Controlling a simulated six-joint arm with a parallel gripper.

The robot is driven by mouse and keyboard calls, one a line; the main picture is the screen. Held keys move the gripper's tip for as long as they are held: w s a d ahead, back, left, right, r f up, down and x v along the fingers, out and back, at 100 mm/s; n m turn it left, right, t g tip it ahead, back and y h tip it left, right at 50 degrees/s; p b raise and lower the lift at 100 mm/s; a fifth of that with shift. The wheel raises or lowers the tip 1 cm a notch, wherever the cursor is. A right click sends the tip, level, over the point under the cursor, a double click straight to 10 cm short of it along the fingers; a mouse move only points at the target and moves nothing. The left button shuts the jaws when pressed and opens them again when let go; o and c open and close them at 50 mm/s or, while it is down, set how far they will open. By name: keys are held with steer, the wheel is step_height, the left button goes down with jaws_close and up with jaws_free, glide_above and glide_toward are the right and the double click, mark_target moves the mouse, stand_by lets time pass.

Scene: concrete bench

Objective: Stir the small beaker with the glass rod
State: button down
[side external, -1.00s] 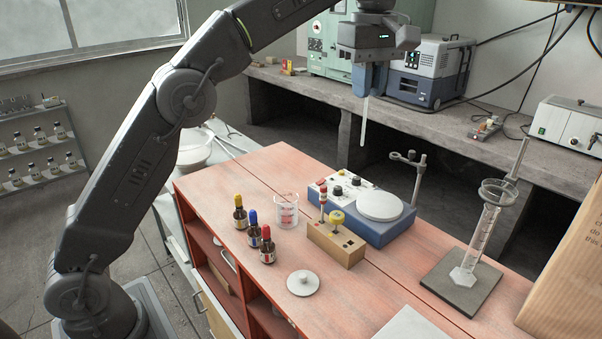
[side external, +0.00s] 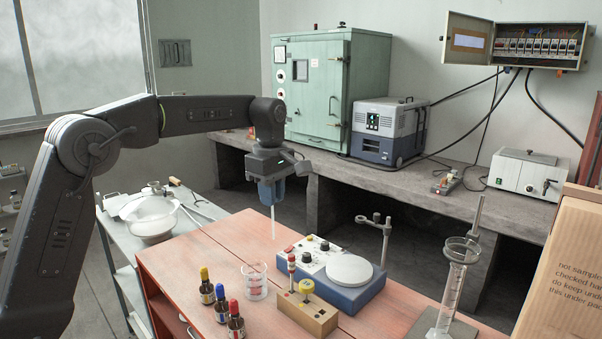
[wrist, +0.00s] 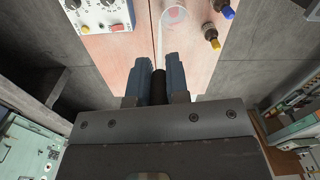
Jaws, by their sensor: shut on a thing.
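My gripper (side external: 272,190) points down over the back part of the red bench top, with its blue fingers shut on the glass rod (side external: 273,220). The rod hangs nearly upright, its lower end above the bench and clear of the beaker. The small beaker (side external: 255,281) is clear glass with red markings and stands upright on the bench, nearer the camera than the rod. In the wrist view my gripper (wrist: 159,66) has a dark piece between its fingers.
Dropper bottles (side external: 221,304) stand left of the beaker. A wooden block with knobs (side external: 307,311) and a blue-white stirrer plate (side external: 335,283) with a post stand to its right. A measuring cylinder (side external: 455,285) and a cardboard box (side external: 560,270) are farther right. The bench's back left is clear.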

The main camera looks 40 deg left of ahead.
steer(key=s+a+f+n, duration=0.1)
steer(key=s+a+f, duration=0.2)
steer(key=a+f, duration=0.15)
glide_above(255, 281)
steer(key=w+a, duration=0.2)
step_height(255, 281, down, 11)
steer(key=shift+a, duration=0.15)
stand_by(0.7)
steer(key=shift+s, duration=0.1)
stand_by(0.3)
